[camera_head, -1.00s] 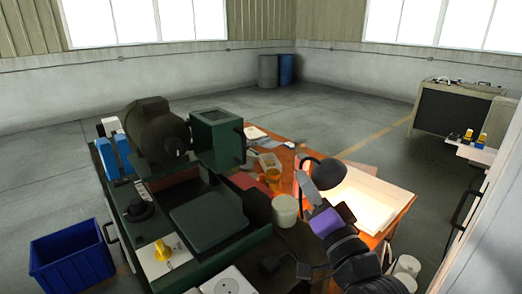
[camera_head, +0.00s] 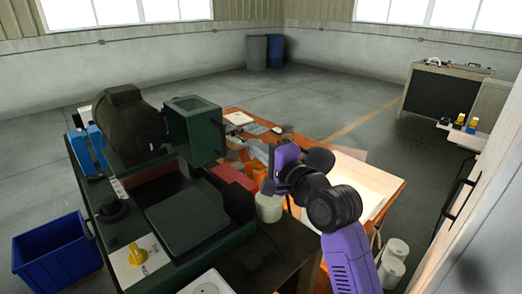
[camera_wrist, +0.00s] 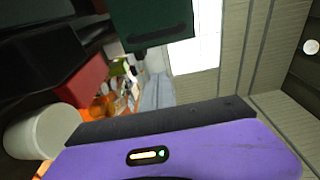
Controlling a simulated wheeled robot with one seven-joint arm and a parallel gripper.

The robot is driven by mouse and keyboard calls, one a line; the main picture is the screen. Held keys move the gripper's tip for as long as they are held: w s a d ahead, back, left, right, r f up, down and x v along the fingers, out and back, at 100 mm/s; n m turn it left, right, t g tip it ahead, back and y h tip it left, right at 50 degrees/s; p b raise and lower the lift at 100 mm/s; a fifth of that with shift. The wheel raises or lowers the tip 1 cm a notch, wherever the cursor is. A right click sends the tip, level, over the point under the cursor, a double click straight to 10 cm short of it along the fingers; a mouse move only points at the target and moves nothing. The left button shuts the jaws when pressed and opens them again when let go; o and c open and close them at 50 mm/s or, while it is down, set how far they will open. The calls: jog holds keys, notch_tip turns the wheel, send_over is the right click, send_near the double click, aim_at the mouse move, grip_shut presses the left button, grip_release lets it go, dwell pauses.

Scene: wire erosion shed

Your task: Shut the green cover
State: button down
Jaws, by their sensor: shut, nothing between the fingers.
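The green cover (camera_head: 194,130) is a dark green box-shaped hood with a window in its top face. It stands up behind the flat dark green bed of the machine, beside the dark motor housing. Its right side carries a dark handle. In the wrist view the cover (camera_wrist: 150,22) hangs at the top, with a black bar along its lower edge. My purple gripper (camera_head: 284,158) is to the right of the cover, apart from it, above the orange bench. It is shut and empty. Its purple body (camera_wrist: 200,150) fills the bottom of the wrist view.
A white pot (camera_head: 269,207) and a red box (camera_head: 232,176) stand between machine and bench. A lit white tray (camera_head: 350,178) lies on the bench behind my arm. A blue crate (camera_head: 55,252) sits on the floor at left. Open floor lies behind the bench.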

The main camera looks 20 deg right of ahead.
jog(key=shift+w+a+p, duration=0.55)
jog(key=shift+w+a, duration=0.3)
jog(key=shift+a, duration=0.3)
jog(key=shift+w+a+p, duration=0.55)
jog(key=shift+w+a, duration=0.3)
jog(key=shift+a, duration=0.25)
